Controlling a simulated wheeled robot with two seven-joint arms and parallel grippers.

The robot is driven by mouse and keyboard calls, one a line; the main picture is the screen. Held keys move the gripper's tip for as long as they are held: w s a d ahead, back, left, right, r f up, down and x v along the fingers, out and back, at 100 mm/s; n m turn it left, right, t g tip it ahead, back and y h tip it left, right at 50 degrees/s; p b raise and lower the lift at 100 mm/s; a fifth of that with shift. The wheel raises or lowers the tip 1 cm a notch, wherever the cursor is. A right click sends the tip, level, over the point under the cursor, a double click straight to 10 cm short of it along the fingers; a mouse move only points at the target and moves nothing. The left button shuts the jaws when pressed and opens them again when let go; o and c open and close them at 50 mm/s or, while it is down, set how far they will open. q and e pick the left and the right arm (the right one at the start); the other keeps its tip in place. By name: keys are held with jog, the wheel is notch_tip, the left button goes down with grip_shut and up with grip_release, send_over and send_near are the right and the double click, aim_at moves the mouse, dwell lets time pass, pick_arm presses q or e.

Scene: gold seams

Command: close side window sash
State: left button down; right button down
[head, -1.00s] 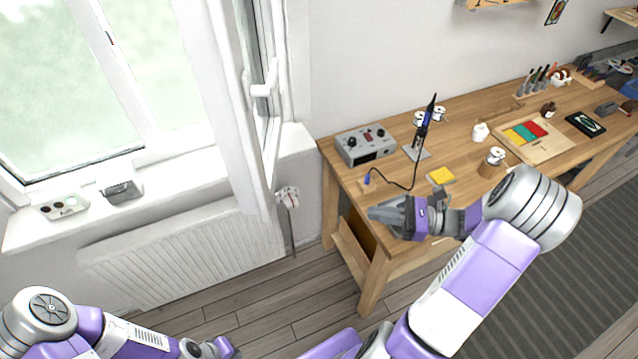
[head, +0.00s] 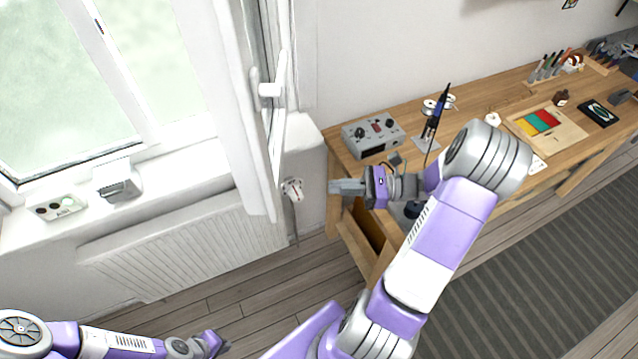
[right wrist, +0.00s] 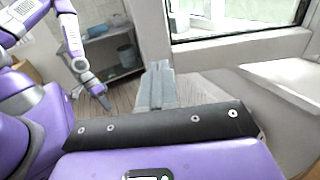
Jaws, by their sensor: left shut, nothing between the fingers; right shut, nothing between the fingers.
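The side window sash (head: 222,95) is white and stands swung open into the room, seen nearly edge-on in the head view. Its handle (head: 272,92) is on the right side of the sash. My right gripper (head: 332,187) is shut and empty, to the right of the sash's lower end and apart from it, by the workbench's left front corner. Its shut fingers also show in the right wrist view (right wrist: 156,85), with a white window frame (right wrist: 240,47) beyond to the right. My left gripper (head: 222,345) is shut and empty, low over the floor.
The workbench (head: 465,108) holds a grey control box (head: 373,135) and a soldering iron (head: 436,120). A radiator (head: 190,250) is below the sill, which carries a grey device (head: 118,182) and a white panel (head: 55,207). Floor in front is clear.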

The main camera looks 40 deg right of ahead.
aim_at(275, 187)
jog(key=x, duration=1.2)
jog(key=shift+a, duration=0.15)
jog(key=shift+w, duration=0.1)
